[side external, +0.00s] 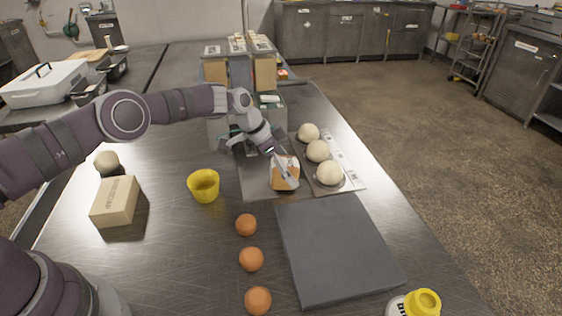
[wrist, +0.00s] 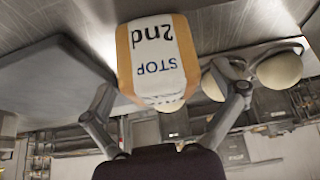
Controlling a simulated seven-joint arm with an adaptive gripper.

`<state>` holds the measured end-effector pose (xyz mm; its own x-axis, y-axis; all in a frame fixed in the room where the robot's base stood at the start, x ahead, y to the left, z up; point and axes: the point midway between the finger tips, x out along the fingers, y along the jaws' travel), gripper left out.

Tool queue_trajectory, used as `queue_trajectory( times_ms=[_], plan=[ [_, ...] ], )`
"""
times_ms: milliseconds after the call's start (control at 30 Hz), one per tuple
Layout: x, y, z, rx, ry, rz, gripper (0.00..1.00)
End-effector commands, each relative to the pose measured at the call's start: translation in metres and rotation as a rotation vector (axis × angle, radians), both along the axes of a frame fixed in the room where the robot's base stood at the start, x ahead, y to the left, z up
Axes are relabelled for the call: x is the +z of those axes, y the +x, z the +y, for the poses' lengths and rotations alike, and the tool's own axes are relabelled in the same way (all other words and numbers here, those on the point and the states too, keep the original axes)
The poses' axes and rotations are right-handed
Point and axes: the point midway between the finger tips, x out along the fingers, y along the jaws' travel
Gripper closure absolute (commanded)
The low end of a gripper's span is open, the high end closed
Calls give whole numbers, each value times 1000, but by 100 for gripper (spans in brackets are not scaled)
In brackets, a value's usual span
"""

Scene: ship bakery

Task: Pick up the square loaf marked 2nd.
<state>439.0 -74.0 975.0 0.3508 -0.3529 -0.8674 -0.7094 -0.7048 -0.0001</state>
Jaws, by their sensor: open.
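The square loaf (wrist: 158,60) is orange-brown with a white label reading "2nd" and "STOP", upside down in the wrist view. In the side external view the loaf (side external: 285,173) sits on a grey sheet near the table's middle. My gripper (wrist: 168,115) is open, with one finger on each side of the loaf's near end in the wrist view. In the side external view my gripper (side external: 283,160) is at the loaf, tilted down from the upper left. I cannot tell whether either finger touches it.
Several pale dough balls (side external: 318,151) lie on a tray just right of the loaf. A dark slab (side external: 335,250) lies in front. Tall packages (side external: 264,70) stand behind.

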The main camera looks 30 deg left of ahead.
Motion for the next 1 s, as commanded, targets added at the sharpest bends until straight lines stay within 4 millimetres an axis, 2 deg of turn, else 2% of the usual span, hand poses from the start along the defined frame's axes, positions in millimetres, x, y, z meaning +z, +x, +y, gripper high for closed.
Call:
queue_trajectory(
  times_ms=[133, 400, 467, 900, 1000],
  plan=[
    [-8, 2, -3, 2, -1, 0, 6],
    [-9, 2, -3, 3, 0, 0, 6],
    [-9, 2, -3, 3, 0, 0, 12],
    [-9, 2, -3, 3, 0, 0, 70],
    [-9, 2, -3, 3, 0, 1, 80]
  ],
)
